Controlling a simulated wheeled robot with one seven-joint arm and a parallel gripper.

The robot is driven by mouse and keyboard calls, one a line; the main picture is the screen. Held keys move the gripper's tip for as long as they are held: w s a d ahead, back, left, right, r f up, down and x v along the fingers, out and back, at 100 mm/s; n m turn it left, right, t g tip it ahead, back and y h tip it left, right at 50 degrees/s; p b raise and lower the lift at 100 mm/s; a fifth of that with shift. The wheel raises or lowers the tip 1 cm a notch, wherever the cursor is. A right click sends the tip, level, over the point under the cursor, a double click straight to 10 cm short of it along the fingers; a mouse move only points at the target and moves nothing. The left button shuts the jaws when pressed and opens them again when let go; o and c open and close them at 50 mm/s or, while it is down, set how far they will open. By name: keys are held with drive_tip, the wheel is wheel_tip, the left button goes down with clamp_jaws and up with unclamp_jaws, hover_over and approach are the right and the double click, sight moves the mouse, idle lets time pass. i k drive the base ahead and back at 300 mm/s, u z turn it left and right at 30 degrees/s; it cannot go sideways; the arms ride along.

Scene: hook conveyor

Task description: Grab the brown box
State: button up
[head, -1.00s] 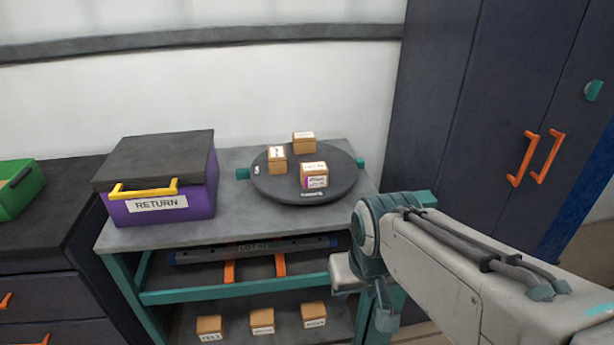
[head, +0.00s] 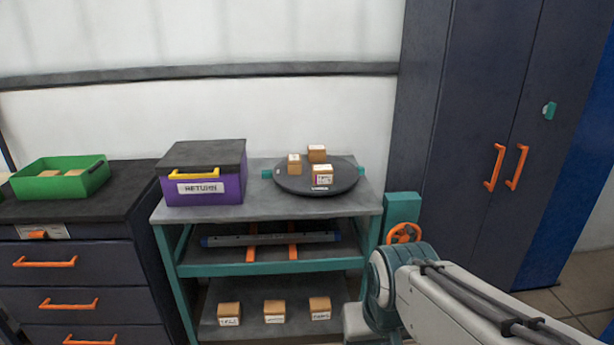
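Three small brown boxes stand on a dark round turntable (head: 290,185) on the grey cart top: a left one (head: 294,165), a back one (head: 317,153) and a front right one (head: 323,175) with a white and purple label. Three more brown boxes sit on the cart's bottom shelf: left (head: 229,313), middle (head: 274,311) and right (head: 320,307), each with a white label. Which brown box the task names cannot be told. My arm reaches in from the lower right. My gripper is not clearly visible; the arm's end is low, beside the cart's right side.
A purple bin (head: 205,190) with a dark lid and yellow handle stands left on the cart. A green tray (head: 60,179) holding brown items is on the dark drawer cabinet (head: 90,208). A tall dark cabinet (head: 470,130) with orange handles stands at right.

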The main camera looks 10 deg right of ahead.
sight(321, 175)
drive_tip(key=u, duration=0.7)
drive_tip(key=i, duration=1.6)
drive_tip(key=z, duration=0.4)
